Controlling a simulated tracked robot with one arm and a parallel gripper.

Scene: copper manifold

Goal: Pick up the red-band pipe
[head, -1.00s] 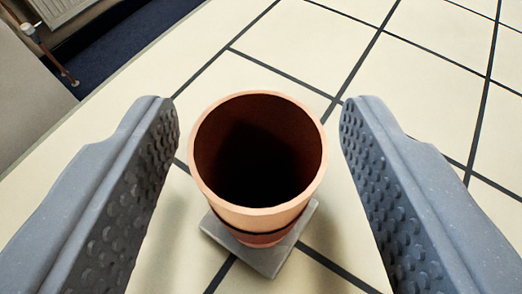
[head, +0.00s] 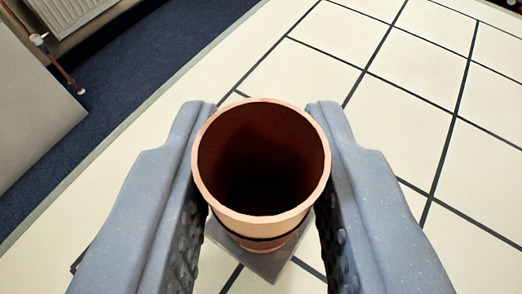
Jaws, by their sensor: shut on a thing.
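The copper pipe (head: 262,226) stands upright in the middle of the head view, its wide open end facing me and its inside dark. A dark line and a reddish band show low on its outer wall. A grey square plate (head: 266,268) is at its bottom end. My gripper (head: 260,120) is shut on the pipe, one grey finger against each side. The pipe and plate appear to be held above the table; the gap under them cannot be seen directly.
The cream table top (head: 420,90) with its black grid lines is clear on the right and beyond the pipe. Its edge runs diagonally at left, with blue floor (head: 120,90), a grey panel (head: 35,120) and a radiator (head: 65,12) past it.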

